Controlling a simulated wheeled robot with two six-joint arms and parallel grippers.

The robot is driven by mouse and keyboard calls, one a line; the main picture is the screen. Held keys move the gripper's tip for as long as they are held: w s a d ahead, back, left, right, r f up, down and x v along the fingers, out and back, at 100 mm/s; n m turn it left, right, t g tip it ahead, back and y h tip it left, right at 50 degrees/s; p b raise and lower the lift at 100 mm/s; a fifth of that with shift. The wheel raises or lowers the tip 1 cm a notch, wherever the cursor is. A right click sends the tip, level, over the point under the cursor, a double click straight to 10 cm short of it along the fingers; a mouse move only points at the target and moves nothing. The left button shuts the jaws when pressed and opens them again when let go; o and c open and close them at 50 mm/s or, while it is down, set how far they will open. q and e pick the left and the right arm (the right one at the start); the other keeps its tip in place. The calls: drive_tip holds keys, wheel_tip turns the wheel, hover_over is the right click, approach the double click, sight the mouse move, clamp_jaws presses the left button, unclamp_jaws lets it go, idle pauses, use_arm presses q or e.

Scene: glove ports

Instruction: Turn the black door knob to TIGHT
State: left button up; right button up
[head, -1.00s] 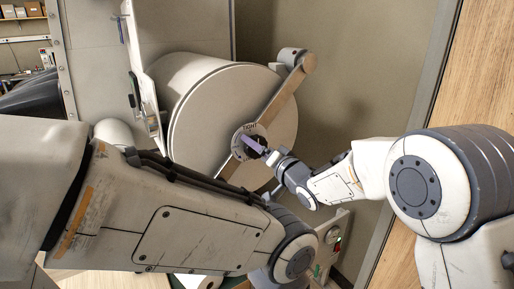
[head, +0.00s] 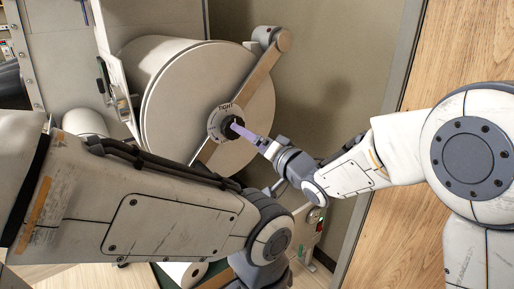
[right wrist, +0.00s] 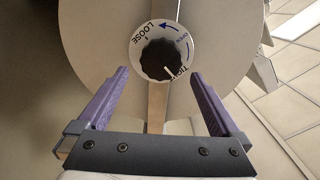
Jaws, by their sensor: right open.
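The black door knob (right wrist: 160,60) sits on a white round dial (right wrist: 144,38) lettered LOOSE and TIGHT at the middle of the round door. A white mark on the knob's edge lies close to the TIGHT lettering. In the head view the knob (head: 230,126) is partly covered by my right gripper (head: 240,130). In the right wrist view my right gripper (right wrist: 159,76) is open, its two purple fingers apart and empty, one on each side of the knob with clear gaps. My left arm crosses the lower left; its gripper is not in view.
The round door (head: 185,105) carries a diagonal beige bar (head: 255,82) behind the dial, with a hinge (head: 266,36) at upper right. A white panel edge (head: 118,70) stands at left. A wood surface (head: 455,50) lies at right. A small boxed unit with a light (head: 312,222) stands below.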

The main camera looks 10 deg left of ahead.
drive_tip(key=shift+v, duration=1.65)
